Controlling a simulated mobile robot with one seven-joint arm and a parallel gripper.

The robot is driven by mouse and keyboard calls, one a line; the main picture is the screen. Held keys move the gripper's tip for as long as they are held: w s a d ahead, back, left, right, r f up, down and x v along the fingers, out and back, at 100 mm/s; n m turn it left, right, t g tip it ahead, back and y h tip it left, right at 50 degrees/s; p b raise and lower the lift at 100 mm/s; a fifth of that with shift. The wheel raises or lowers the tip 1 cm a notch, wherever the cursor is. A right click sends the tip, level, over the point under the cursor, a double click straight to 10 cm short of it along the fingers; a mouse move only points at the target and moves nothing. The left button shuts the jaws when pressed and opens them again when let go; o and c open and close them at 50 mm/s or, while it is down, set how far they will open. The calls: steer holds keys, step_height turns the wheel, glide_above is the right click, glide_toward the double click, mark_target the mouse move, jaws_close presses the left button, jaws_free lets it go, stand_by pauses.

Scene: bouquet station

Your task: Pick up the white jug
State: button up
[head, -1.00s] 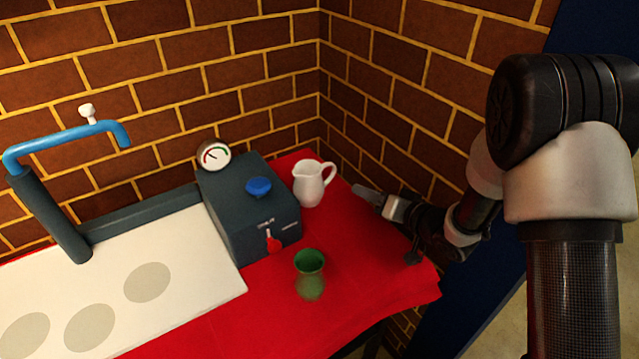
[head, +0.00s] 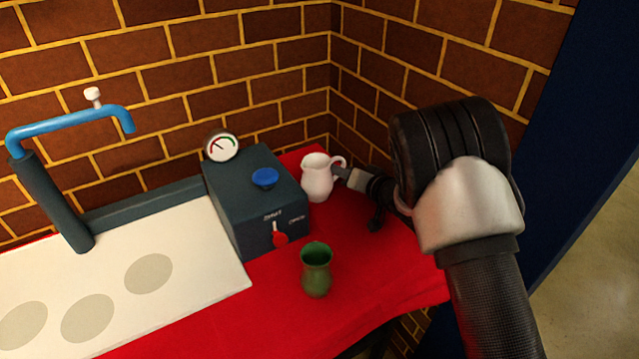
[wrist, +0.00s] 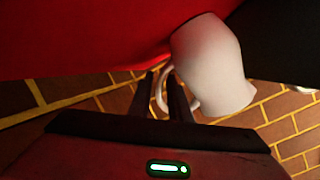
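The white jug (head: 317,179) stands upright on the red cloth, right of the dark box, with its handle toward the right. My gripper (head: 343,174) is at the handle, coming from the right. In the wrist view the jug (wrist: 212,66) fills the upper right, and its handle curves between the two dark fingers of my gripper (wrist: 161,76). The right finger appears to pass through the handle loop. A gap shows between the fingers, and they look open around the handle. The exact contact is hard to tell.
The dark box (head: 245,205) with a blue knob, red lever and gauge stands close left of the jug. A green vase (head: 317,270) stands in front on the red cloth (head: 390,270). Brick walls meet behind. A white counter (head: 180,245) and blue tap (head: 70,122) lie left.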

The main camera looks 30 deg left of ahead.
steer(key=shift+w+a, duration=0.1)
steer(key=shift+c, duration=0.2)
jaws_close()
steer(key=shift+f, duration=0.1)
stand_by(1.0)
